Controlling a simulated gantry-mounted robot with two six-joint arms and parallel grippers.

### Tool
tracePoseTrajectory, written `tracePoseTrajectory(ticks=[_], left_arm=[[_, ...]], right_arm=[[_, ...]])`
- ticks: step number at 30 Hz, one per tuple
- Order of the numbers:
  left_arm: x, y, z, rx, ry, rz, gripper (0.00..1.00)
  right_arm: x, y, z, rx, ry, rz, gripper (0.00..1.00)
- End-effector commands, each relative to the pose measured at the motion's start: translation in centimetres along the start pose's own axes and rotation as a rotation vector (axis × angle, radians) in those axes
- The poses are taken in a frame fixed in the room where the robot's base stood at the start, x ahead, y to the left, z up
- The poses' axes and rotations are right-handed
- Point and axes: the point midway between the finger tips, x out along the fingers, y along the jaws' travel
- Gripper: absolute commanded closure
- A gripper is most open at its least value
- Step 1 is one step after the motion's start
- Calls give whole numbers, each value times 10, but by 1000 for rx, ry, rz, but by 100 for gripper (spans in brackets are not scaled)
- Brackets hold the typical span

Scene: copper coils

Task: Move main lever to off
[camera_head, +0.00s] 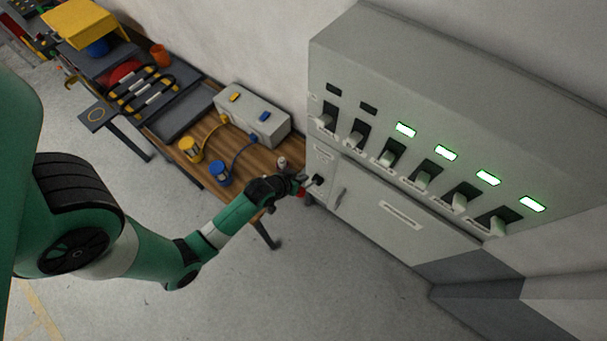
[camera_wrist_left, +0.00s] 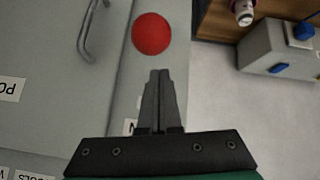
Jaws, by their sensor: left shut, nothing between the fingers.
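The grey electrical cabinet (camera_head: 375,205) stands at the right, with a row of switch levers along its front. A red ball knob (camera_wrist_left: 151,34), which looks like the main lever's end, shows in the left wrist view in front of the cabinet face. In the head view only a small bit of red (camera_head: 302,193) shows beside my gripper. My left gripper (camera_head: 301,178) is at the cabinet's left lower front, by a black fitting (camera_head: 319,180). In the wrist view its fingers (camera_wrist_left: 159,73) are shut and empty, just short of the knob in the picture. The lever's shaft is hidden.
Four green lights (camera_head: 446,152) are lit above the right-hand levers; two windows at the left are dark. A door handle (camera_head: 340,197) sits right of my gripper. A wooden bench (camera_head: 190,130) with a grey box (camera_head: 265,125) stands behind it. The floor in front is clear.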

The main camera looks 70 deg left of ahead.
Motion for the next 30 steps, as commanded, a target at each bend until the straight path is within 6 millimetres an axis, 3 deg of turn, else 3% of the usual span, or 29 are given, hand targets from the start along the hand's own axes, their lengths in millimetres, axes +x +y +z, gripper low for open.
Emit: tracePoseTrajectory(ticks=[3,6,12,24,30], left_arm=[[27,0,1,0,-1,-1,100],[28,0,20,1,-5,0,100],[32,0,38,0,-1,0,100],[32,0,40,1,1,1,100],[37,8,46,16,26,20,100]], right_arm=[[-5,0,4,0,0,0,50],[-3,0,2,0,0,0,50],[-3,0,3,0,0,0,50],[-4,0,4,0,0,0,50],[-14,0,13,0,0,0,50]])
